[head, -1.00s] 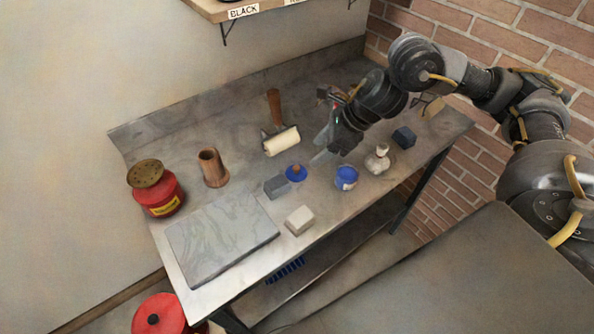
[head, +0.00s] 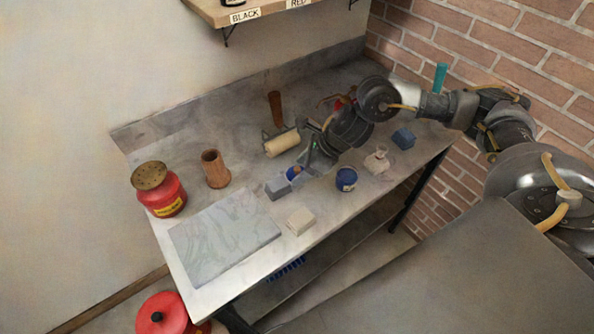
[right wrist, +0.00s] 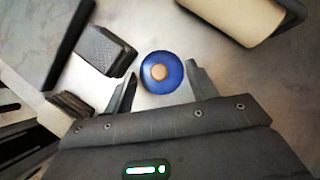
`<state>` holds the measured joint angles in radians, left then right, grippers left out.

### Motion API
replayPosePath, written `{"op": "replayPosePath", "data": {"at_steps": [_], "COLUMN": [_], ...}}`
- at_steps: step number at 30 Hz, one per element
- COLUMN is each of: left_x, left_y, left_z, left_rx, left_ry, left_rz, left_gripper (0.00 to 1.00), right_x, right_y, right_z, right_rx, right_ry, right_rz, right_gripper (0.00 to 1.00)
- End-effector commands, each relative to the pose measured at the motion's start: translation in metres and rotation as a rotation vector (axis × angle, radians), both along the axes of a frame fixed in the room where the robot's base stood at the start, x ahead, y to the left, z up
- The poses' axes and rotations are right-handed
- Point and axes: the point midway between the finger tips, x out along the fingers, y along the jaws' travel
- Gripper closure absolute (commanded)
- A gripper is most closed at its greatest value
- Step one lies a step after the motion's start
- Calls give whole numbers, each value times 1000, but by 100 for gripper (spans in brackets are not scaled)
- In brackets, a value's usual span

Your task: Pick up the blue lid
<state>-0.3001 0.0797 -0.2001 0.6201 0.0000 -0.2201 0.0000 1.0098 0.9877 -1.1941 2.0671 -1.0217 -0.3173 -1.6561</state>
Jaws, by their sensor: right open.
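The blue lid (head: 292,174) is a small round disc with a brown knob, lying on the bench. In the right wrist view the lid (right wrist: 162,74) sits between the tips of my open right gripper (right wrist: 160,85), with space on both sides. In the head view my right gripper (head: 306,164) is low over the bench at the lid and partly covers it. I cannot tell whether the fingers touch the lid. My left gripper is not in view.
A grey block (head: 278,187) lies close left of the lid, and a roller (head: 282,143) lies behind it. A blue jar (head: 346,179) stands to the right. A red can (head: 160,190) stands far left.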

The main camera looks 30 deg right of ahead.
Motion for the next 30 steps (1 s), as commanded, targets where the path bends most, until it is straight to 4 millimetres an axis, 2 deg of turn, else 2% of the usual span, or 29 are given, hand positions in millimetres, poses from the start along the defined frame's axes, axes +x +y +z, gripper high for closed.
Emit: {"op": "replayPosePath", "data": {"at_steps": [3, 16, 26, 30], "left_x": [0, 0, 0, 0], "left_y": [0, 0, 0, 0], "left_z": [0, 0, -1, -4], "left_rx": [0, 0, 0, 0], "left_ry": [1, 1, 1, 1], "left_rz": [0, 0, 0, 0], "left_gripper": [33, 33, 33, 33], "right_x": [0, -1, -2, -2], "right_y": [0, -1, -1, -1], "right_z": [0, -1, -2, 4], "right_rx": [0, -1, -4, -3], "right_ry": [0, 3, 7, 7], "right_rz": [0, 1, 2, 4], "right_gripper": [44, 100, 100, 100]}}
